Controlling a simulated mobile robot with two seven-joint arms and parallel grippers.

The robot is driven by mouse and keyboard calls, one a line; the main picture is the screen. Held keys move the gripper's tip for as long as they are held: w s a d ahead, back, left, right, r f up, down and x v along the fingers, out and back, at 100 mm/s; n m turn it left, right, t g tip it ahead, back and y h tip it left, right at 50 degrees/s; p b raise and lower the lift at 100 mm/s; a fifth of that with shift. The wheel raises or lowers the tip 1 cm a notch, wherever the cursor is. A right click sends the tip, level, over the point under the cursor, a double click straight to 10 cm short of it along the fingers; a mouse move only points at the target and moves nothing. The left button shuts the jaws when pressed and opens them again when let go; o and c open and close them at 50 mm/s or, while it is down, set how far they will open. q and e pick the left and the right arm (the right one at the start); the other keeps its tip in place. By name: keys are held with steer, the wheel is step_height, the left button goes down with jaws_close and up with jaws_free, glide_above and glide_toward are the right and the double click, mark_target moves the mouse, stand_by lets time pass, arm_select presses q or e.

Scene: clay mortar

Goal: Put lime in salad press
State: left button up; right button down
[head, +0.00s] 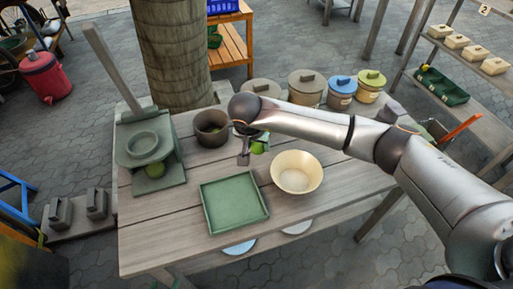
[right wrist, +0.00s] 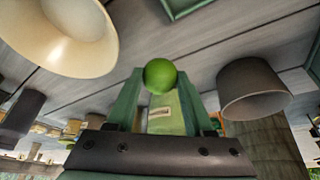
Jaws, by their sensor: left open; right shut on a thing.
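The salad press (head: 160,183) is a grey-green stand with a long lever and a round dish (head: 143,145), at the left of the table. In the head view this gripper (head: 244,157) is over the table, right of the press, between the brown pot and the cream bowl. The arm partly hides the area around it. My left gripper is not in view.
The cream bowl (head: 297,172) is right of the gripper. A green tray (head: 206,208) lies in front. Lidded jars (head: 341,92) line the back. A tree trunk (head: 177,50) rises behind.

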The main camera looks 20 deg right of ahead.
steer(key=s+a+r, duration=0.1)
steer(key=s+r, duration=0.8)
steer(key=s, duration=0.4)
steer(key=shift+b, duration=0.4)
steer(key=shift+a, duration=0.1)
